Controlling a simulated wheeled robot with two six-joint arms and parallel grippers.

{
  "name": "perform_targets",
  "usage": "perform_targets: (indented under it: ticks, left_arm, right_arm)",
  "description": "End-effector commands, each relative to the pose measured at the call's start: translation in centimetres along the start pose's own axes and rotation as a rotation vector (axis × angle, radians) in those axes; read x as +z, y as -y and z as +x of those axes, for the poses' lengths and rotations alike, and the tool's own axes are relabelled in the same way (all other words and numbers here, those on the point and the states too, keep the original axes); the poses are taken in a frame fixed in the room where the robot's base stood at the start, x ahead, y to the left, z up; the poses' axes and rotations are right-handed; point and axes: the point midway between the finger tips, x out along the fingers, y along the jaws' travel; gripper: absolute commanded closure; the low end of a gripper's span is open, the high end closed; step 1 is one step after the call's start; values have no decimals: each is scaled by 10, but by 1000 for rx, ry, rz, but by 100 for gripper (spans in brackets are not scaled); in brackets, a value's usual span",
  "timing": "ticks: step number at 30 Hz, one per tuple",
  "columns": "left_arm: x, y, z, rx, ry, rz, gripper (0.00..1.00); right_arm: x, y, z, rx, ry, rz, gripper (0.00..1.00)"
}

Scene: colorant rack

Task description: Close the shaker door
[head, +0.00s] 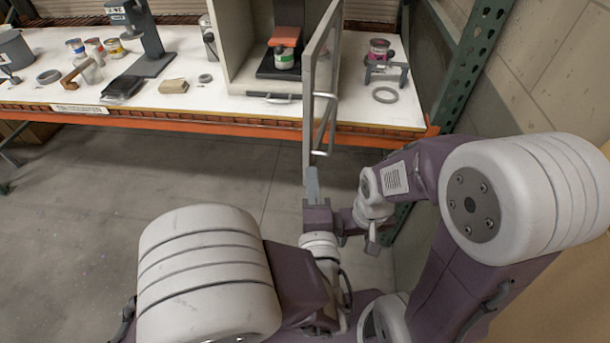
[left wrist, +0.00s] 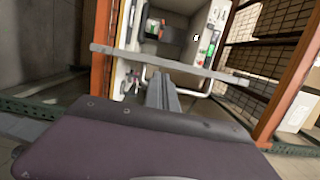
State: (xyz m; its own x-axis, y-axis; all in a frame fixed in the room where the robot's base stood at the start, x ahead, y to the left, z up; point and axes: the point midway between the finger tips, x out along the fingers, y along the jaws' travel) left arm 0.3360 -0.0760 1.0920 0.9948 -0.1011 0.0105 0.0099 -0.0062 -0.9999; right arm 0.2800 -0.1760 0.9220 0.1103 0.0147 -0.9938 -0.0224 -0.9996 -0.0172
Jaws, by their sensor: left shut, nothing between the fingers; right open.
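The shaker cabinet (head: 242,45) stands on the bench with its front open, and a can (head: 284,58) sits inside. Its framed door (head: 308,95) is swung outward, almost edge-on in the head view, with a bar handle (head: 332,125) on its right side. The left wrist view shows the door's edge (left wrist: 215,74) and the pale handle (left wrist: 207,88). My left gripper (head: 312,172) is shut and empty, its fingers close to the door's near lower end; contact cannot be told. The fingers (left wrist: 162,82) also show near the handle. My right gripper (head: 371,235) is open, low and to the right of the left one, partly hidden.
The bench (head: 215,112) has an orange front beam. A pink-labelled can (head: 379,48), a small stand (head: 386,72) and a grey ring (head: 385,95) sit right of the cabinet. A green rack post (head: 468,70) stands at right. The floor at left is clear.

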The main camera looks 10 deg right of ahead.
Motion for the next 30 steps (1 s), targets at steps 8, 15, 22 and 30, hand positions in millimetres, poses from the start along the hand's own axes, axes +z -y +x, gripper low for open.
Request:
perform_targets:
  ticks: [8,15,22,30]
  left_arm:
    - [-16,-4,-11,2,-54,4,100]
    - [-16,-2,30,3,-46,4,100]
    - [-19,-3,71,4,-49,3,100]
    - [-21,-5,87,3,-52,4,100]
  right_arm:
    - [0,0,2,0,0,0,49]
    - [-1,0,-9,0,0,0,49]
    - [-2,0,-18,0,0,0,49]
    - [-2,0,-20,0,0,0,49]
